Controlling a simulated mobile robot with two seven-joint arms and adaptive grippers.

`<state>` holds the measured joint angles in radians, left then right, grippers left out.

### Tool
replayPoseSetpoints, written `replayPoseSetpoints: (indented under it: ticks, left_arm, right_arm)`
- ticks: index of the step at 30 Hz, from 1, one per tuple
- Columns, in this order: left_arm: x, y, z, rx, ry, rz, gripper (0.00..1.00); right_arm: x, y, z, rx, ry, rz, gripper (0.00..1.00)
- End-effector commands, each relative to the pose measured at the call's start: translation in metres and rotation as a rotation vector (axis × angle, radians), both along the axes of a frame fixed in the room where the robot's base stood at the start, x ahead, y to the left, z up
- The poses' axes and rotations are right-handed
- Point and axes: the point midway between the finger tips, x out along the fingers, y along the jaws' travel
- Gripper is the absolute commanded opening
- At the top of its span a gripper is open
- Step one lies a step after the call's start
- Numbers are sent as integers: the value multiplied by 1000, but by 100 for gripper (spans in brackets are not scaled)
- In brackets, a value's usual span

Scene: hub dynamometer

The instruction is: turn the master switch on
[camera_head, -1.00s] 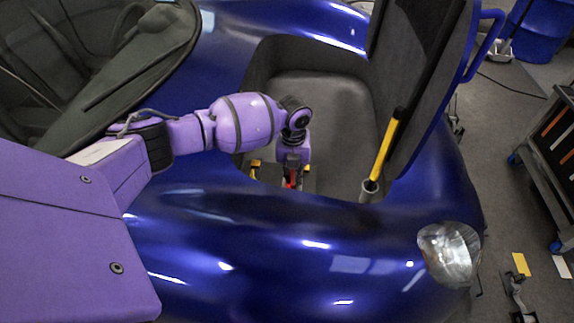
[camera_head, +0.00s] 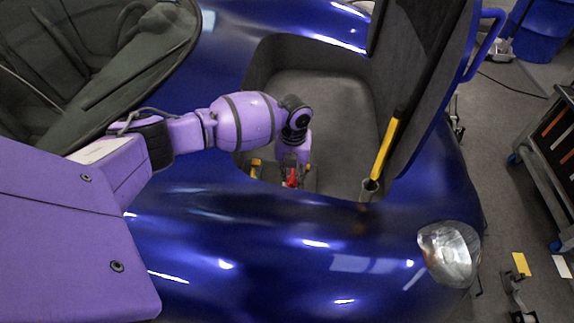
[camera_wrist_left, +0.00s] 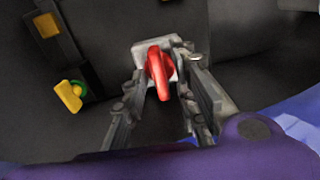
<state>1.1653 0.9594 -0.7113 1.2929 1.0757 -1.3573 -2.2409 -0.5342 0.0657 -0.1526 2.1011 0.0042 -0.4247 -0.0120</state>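The red master switch (camera_wrist_left: 160,71) has a red key-like handle on a light grey plate in the left wrist view. In the head view its red part (camera_head: 292,178) shows low in the car's open bay, just below my left wrist. My left gripper (camera_wrist_left: 164,77) is open, with one finger on each side of the red handle. Gaps show between the fingers and the handle; whether a fingertip touches the plate I cannot tell. In the head view my left fingers are mostly hidden by the wrist. My right gripper is in neither view.
A yellow handle with a green ring (camera_wrist_left: 70,94) sits left of the switch. The blue body edge (camera_head: 330,200) borders the bay in front. A yellow-gripped bar (camera_head: 386,146) and the raised lid (camera_head: 425,75) stand to the right.

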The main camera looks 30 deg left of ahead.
Motion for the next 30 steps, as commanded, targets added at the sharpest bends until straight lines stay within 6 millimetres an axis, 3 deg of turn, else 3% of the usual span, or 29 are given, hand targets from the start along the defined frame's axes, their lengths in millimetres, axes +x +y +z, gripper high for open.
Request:
replayPoseSetpoints:
  ticks: [11, 24, 30]
  left_arm:
    - [2, 0, 7, 0, -4, 1, 30]
    - [2, 0, 92, 1, -5, -1, 30]
    - [2, 0, 116, 0, -4, 1, 30]
  right_arm:
    - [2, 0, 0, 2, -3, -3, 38]
    - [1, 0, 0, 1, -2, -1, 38]
    - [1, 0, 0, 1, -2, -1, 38]
